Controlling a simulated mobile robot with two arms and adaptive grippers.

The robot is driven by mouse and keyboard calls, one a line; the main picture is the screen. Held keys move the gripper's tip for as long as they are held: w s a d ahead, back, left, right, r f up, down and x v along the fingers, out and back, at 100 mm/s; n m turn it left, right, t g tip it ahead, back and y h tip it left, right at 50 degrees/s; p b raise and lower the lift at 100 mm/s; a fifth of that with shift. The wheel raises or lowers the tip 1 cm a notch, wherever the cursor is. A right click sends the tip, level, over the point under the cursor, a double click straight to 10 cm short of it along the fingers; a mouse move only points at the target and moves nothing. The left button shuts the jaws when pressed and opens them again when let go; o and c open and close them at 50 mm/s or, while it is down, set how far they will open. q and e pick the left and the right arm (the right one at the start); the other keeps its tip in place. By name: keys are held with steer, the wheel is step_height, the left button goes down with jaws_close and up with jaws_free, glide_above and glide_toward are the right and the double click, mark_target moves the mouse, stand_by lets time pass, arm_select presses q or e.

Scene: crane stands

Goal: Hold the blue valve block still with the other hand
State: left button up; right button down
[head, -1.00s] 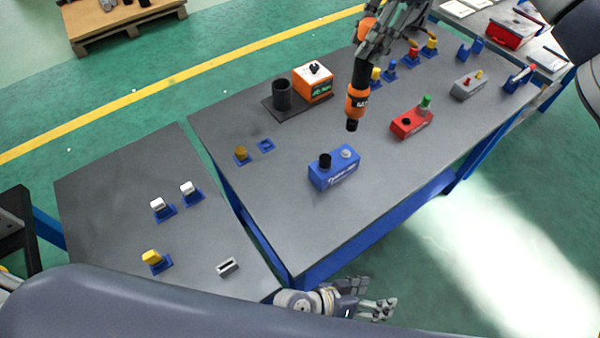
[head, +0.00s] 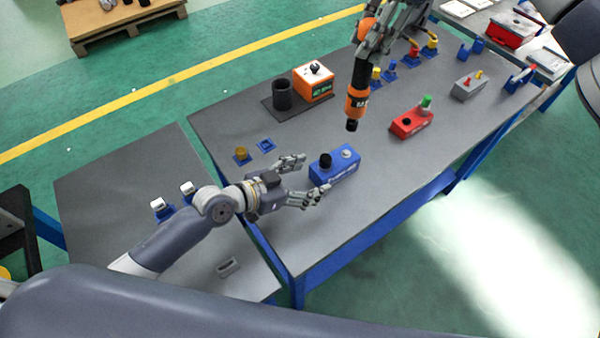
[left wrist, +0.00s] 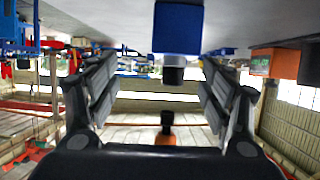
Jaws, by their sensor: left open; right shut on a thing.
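The blue valve block (head: 338,173) stands on the large grey table, with a black cap and a pale round fitting on top. My left gripper (head: 305,179) is open just left of the block, its two fingers pointing toward it. In the left wrist view the block (left wrist: 178,28) shows upside down between and beyond the open fingers (left wrist: 158,95), apart from them as far as I can tell. My right gripper (head: 375,40) is shut on an orange and black power tool (head: 357,98), held upright with its black tip above the table behind the block.
A red valve block (head: 408,123) and a grey block (head: 468,87) stand to the right. A black cup (head: 282,94) and an orange charger box (head: 313,83) stand behind. Blue holders (head: 265,146) lie behind my left gripper. The table between the blue and red blocks is clear.

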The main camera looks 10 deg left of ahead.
mark_target(335, 164)
arm_select(q)
steer(key=shift+w+a+f, duration=0.1)
steer(key=shift+w+a, duration=0.35)
steer(key=shift+a, duration=0.3)
steer(key=shift+w+d+f, duration=0.1)
steer(key=shift+w, duration=0.15)
steer(key=shift+y, duration=0.3)
steer(key=x, duration=1.1)
steer(key=shift+w+d, duration=0.1)
steer(key=shift+w, duration=0.05)
steer(key=shift+c, duration=0.5)
steer(key=c, duration=1.6)
